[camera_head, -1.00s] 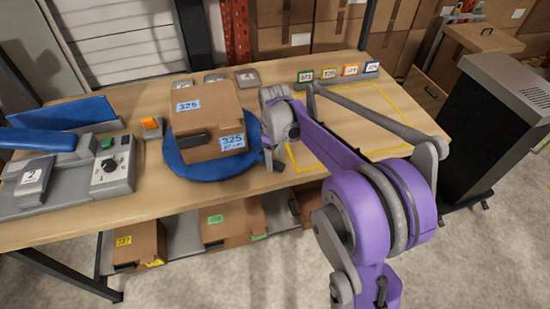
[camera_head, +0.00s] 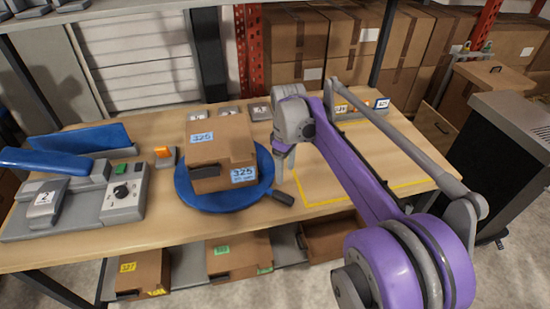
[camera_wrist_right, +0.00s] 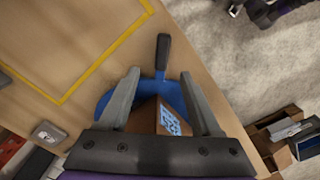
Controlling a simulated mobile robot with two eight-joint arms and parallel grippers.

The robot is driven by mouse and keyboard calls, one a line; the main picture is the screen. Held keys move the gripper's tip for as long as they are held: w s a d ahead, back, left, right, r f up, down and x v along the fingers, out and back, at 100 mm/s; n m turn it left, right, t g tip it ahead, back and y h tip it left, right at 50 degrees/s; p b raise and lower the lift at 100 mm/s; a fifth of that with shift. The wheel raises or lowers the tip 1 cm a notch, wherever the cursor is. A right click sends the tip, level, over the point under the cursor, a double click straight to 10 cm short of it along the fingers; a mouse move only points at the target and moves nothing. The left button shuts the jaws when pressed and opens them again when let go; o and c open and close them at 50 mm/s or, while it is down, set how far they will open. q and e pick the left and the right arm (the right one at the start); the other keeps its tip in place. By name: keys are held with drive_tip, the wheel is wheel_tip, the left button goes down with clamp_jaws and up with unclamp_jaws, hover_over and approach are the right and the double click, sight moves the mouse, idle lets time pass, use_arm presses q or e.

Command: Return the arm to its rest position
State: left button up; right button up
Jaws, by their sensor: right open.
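My right arm (camera_head: 350,165) reaches in from the lower right over the table. Its gripper (camera_head: 283,165) points down just right of the blue turntable (camera_head: 205,203). In the right wrist view the two fingers of the right gripper (camera_wrist_right: 162,98) are spread apart, with nothing seen held between them. Beyond the fingers in that view are the box (camera_wrist_right: 146,114) and the turntable's dark handle (camera_wrist_right: 163,50). In the head view the cardboard box (camera_head: 220,145), with blue 325 labels, sits on the turntable. My left gripper is not in view.
A grey device (camera_head: 115,200) with a dial and blue panels stands at the left of the table. A yellow-outlined area (camera_head: 330,200) lies at right. Number cards (camera_head: 380,104) stand behind it. Boxes (camera_head: 235,252) sit on the lower shelf. A black cabinet (camera_head: 490,160) stands at right.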

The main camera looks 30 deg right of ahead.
drive_tip(key=s+a+f+m+t+p, duration=0.1)
drive_tip(key=s+a+f+m+t, duration=0.1)
drive_tip(key=s+a, duration=0.5)
drive_tip(key=s+a+f+m+t+p, duration=0.1)
drive_tip(key=s+a+f+m+t, duration=0.2)
drive_tip(key=s+a+f, duration=0.2)
drive_tip(key=s+a, duration=0.3)
drive_tip(key=s, duration=0.4)
drive_tip(key=shift+s+m, duration=0.3)
